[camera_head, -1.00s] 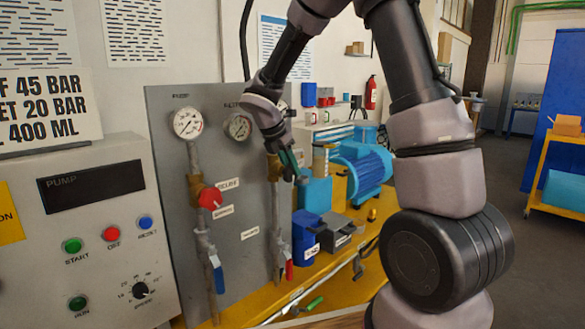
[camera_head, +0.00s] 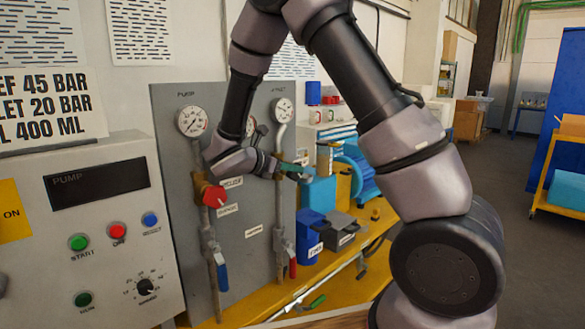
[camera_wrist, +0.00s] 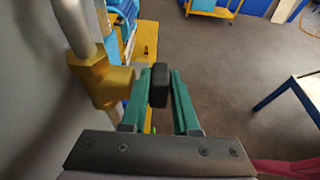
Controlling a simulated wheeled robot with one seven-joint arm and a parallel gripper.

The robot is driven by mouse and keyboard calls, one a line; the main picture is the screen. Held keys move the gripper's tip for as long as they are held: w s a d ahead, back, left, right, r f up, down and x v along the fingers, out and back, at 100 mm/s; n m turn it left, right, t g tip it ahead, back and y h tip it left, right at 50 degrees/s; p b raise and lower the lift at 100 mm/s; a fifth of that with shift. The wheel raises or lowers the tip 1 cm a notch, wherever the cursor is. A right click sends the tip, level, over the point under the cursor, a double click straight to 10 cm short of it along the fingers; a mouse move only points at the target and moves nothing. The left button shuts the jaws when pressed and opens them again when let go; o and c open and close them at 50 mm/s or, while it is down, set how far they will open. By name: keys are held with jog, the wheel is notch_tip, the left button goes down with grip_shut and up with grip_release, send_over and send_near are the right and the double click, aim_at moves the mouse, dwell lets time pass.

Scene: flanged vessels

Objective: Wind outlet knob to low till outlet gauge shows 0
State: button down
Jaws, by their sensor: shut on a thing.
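The outlet knob (camera_wrist: 160,85) is a small black knob on a brass valve body (camera_wrist: 103,82) in the wrist view. My gripper (camera_wrist: 160,88) has its green fingers shut on the knob, one on each side. In the head view my gripper (camera_head: 294,171) is at the right-hand pipe of the grey panel, and the knob cannot be made out there. The outlet gauge (camera_head: 283,110) is the white dial at the panel's top right, above the gripper. Its needle is too small to read.
The grey panel (camera_head: 256,268) also carries the pump gauge (camera_head: 191,121), a red knob (camera_head: 214,196), a blue lever (camera_head: 221,277) and a red lever (camera_head: 292,267). A blue container (camera_head: 309,235) stands right of the panel. A control box (camera_head: 100,235) stands at left.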

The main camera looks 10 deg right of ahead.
jog(key=shift+a, duration=0.1)
dwell(0.4)
jog(key=c, duration=0.9)
grip_release()
jog(key=shift+c, duration=0.2)
jog(key=v, duration=1)
jog(key=shift+s+a, duration=0.25)
jog(key=shift+a, duration=0.05)
